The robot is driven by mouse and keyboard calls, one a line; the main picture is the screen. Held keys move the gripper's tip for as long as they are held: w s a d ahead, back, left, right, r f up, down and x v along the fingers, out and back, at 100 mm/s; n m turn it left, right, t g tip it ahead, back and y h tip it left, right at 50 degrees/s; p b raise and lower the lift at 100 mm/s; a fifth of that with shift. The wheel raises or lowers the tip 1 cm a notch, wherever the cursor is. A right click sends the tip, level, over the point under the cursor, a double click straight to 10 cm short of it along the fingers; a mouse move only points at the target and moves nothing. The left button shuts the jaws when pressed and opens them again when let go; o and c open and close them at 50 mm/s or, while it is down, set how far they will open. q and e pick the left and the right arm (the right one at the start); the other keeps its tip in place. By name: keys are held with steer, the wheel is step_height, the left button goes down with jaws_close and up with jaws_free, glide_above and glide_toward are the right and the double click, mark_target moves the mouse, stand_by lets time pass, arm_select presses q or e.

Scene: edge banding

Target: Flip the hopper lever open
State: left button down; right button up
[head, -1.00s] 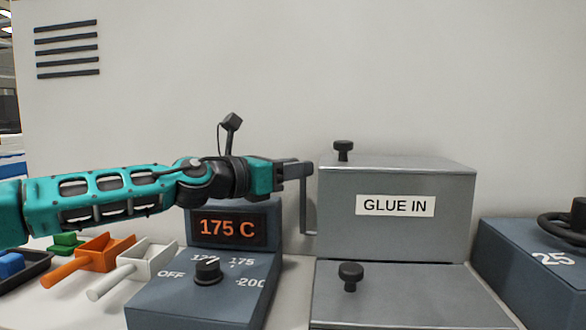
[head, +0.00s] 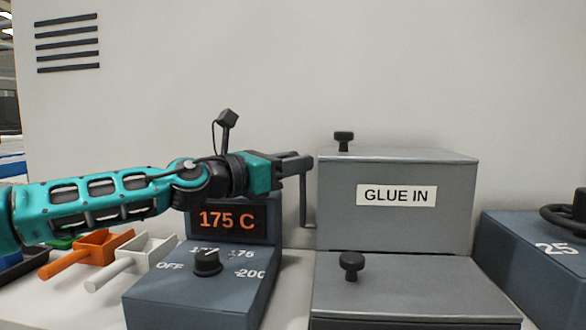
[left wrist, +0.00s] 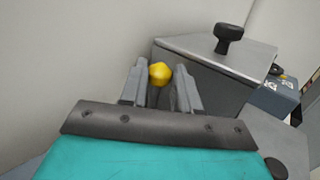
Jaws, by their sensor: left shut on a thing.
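The hopper is a grey metal box (head: 340,215) labelled "GLUE IN" (head: 396,195), with its lid flat on top. The hopper lever shows in the head view as a thin grey bar (head: 303,203) hanging at the hopper's left side. Its yellow knob (left wrist: 160,73) shows in the left wrist view, between the fingers. My left gripper (head: 300,163) is shut on the lever's knob, level with the upper part of the hopper. The fingers also show in the left wrist view (left wrist: 161,90). The head view hides the knob behind the fingers. My right gripper is in neither view.
A blue control box (head: 200,300) with a "175 C" display (head: 227,218) and black dial (head: 207,263) stands below my arm. Orange (head: 90,250) and white (head: 140,255) scoops lie left. A lower grey box (head: 420,290) stands before the hopper, and a blue "25" unit (head: 520,265) right.

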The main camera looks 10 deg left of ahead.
arm_select(q)
steer(key=s+f+m+t+h+b, duration=0.1)
steer(key=s+f+m+h+b, duration=0.1)
steer(key=s, duration=0.4)
steer(key=shift+s+f+m+b, duration=0.15)
steer(key=shift+f+m+b, duration=0.15)
steer(key=shift+f+b, duration=0.45)
steer(key=shift+f, duration=0.3)
steer(key=c, duration=1.1)
jaws_free()
steer(key=shift+c, duration=0.2)
steer(key=o, duration=0.3)
steer(key=shift+r, duration=0.25)
